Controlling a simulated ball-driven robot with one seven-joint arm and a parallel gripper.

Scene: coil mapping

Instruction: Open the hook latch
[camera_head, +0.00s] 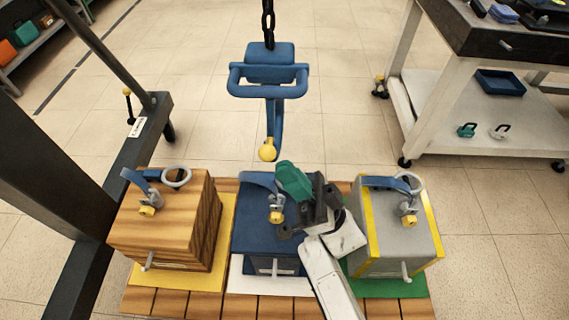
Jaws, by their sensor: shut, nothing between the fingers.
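A blue lifting hook (269,78) hangs from a black chain above the floor, at the upper middle. It has a bar frame at the top and a yellow ball (267,150) at its lower end. I cannot clearly tell its latch from the hook body. My gripper (294,181) is below and slightly right of the yellow ball, apart from the hook in the picture. It is shut and empty, with a teal part at its tip. It hides part of the blue box (250,232) and its fitting.
A wooden box (165,225) stands left on yellow and a grey yellow-striped box (393,235) right on green, on a slatted pallet (160,302). Each carries a blue, ring-ended fitting on top. A dark post stands left; a wheeled cart (480,100) stands upper right.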

